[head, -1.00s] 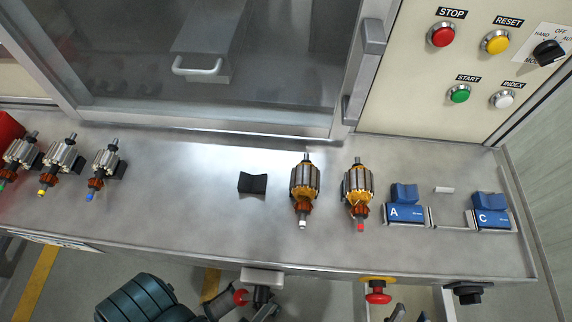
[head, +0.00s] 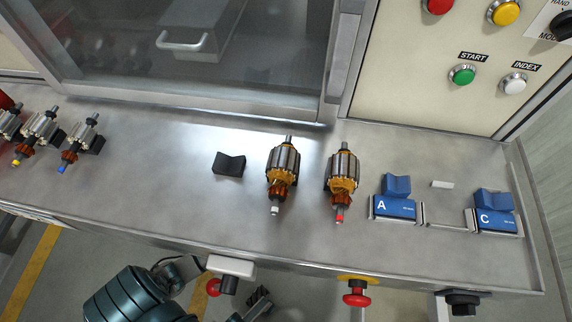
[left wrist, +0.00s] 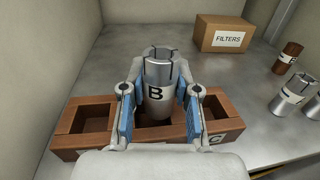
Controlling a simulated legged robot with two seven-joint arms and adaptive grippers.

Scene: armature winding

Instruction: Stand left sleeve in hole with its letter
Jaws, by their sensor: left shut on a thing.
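In the left wrist view my left gripper (left wrist: 157,105) is shut on a silver sleeve (left wrist: 158,74) marked B, its blue pads on both sides of it. The sleeve is upright, with slots in its top rim. It is over the middle hole of a brown wooden rack (left wrist: 70,147); whether its lower end is inside the hole I cannot tell. The left hole (left wrist: 91,119) and right hole (left wrist: 214,109) look empty. A letter C shows on the rack's front right; the middle letter is hidden. The rack is outside the head view.
A FILTERS carton (left wrist: 222,35) stands behind the rack. In the head view are armatures (head: 283,165), a black V-block (head: 229,164) and blue blocks marked A (head: 394,207) and C (head: 496,220).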

